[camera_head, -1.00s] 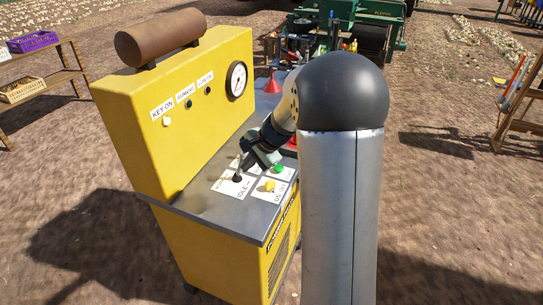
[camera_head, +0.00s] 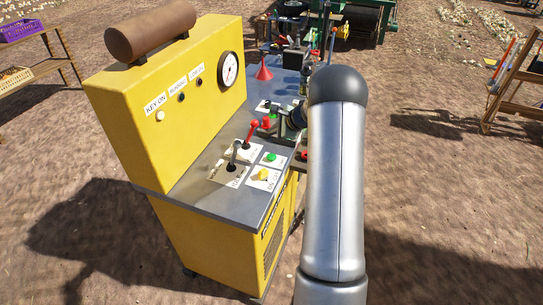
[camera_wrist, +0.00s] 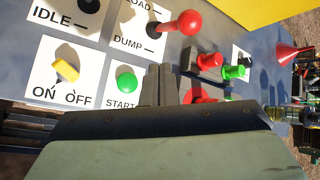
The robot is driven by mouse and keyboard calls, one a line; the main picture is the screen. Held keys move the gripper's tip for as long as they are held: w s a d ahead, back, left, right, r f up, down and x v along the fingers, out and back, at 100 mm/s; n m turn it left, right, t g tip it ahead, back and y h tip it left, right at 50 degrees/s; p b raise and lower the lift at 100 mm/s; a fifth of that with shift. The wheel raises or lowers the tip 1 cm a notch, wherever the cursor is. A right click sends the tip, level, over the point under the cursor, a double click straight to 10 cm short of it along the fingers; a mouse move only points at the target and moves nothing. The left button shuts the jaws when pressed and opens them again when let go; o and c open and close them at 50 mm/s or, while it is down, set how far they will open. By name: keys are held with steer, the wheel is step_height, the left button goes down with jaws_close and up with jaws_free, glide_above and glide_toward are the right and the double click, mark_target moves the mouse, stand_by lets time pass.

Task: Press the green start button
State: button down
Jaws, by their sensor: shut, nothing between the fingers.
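The green start button (camera_head: 271,157) is on the grey control deck (camera_head: 205,188), on a white label, behind the yellow on/off switch (camera_head: 263,174). In the wrist view, the green start button (camera_wrist: 126,82) is just left of my fingers, above the word START. My gripper (camera_wrist: 161,84) is shut and empty. Its fingertips look beside the button, apart from it; their height above the deck is hard to judge. In the head view, my gripper (camera_head: 284,132) is beyond the button, partly hidden by my arm.
A red-knobbed load/dump lever (camera_wrist: 188,24) stands close ahead of my fingers. A red knob (camera_wrist: 197,95) is close on their right, partly hidden. Red and green valve handles (camera_wrist: 232,72) are farther right. The idle lever (camera_head: 233,157) stands left of the button.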

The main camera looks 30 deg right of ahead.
mark_target(274, 157)
steer(key=shift+f, duration=0.1)
step_height(274, 157, down, 8)
steer(key=b, duration=0.5)
steer(key=shift+b, duration=0.3)
steer(key=shift+f+b, duration=0.3)
stand_by(1.3)
steer(key=shift+f+b, duration=0.45)
steer(key=shift+b, duration=0.15)
steer(key=shift+f+b, duration=0.55)
steer(key=shift+b, duration=0.1)
stand_by(0.6)
steer(key=shift+r, duration=0.1)
steer(key=shift+r+p, duration=0.55)
steer(key=shift+r, duration=0.35)
steer(key=shift+r, duration=0.15)
